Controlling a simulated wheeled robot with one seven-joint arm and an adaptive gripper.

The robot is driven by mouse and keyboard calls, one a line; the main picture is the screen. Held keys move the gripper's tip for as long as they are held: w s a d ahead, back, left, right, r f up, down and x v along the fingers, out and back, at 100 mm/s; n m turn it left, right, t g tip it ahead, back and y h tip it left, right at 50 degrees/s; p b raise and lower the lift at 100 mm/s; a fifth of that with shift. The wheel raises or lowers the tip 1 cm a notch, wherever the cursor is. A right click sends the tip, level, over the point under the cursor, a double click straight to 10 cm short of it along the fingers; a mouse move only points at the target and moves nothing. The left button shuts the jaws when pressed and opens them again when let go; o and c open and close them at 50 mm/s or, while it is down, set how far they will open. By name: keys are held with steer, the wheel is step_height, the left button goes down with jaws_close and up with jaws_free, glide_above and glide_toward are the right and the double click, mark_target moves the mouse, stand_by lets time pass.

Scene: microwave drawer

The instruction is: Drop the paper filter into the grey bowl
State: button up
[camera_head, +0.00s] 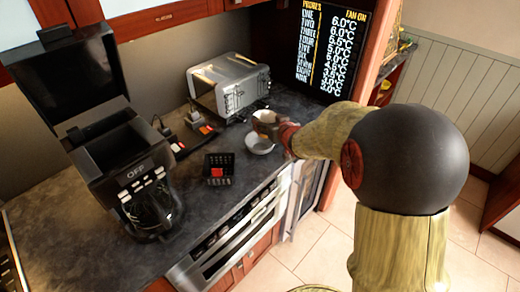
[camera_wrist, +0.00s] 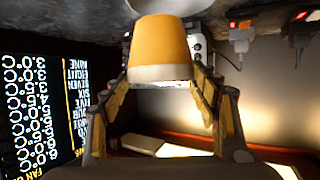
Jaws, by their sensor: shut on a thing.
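The paper filter (camera_head: 264,117) is a pale, cup-shaped piece held above the counter in the head view. In the wrist view the filter (camera_wrist: 158,45) looks orange with a whitish band at one end. My gripper (camera_head: 275,124) is shut on it, with a finger on each side in the wrist view (camera_wrist: 160,72). The grey bowl (camera_head: 259,148) stands on the counter just below the filter in the head view, its far part hidden by the filter. In the inverted wrist view a grey rounded shape, likely the bowl (camera_wrist: 172,6), shows beyond the filter.
A coffee machine (camera_head: 125,165) with its lid raised stands at the left. A silver toaster (camera_head: 229,86) is behind the bowl. A small black rack (camera_head: 219,170) with something red is left of the bowl. A screen (camera_head: 331,50) stands at the back. The front counter (camera_head: 205,205) is clear.

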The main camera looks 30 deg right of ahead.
steer(key=shift+f, duration=0.35)
steer(key=o, duration=0.9)
steer(key=shift+o, duration=0.5)
steer(key=shift+s+r, duration=0.1)
steer(key=v, duration=1.1)
steer(key=shift+s, duration=0.4)
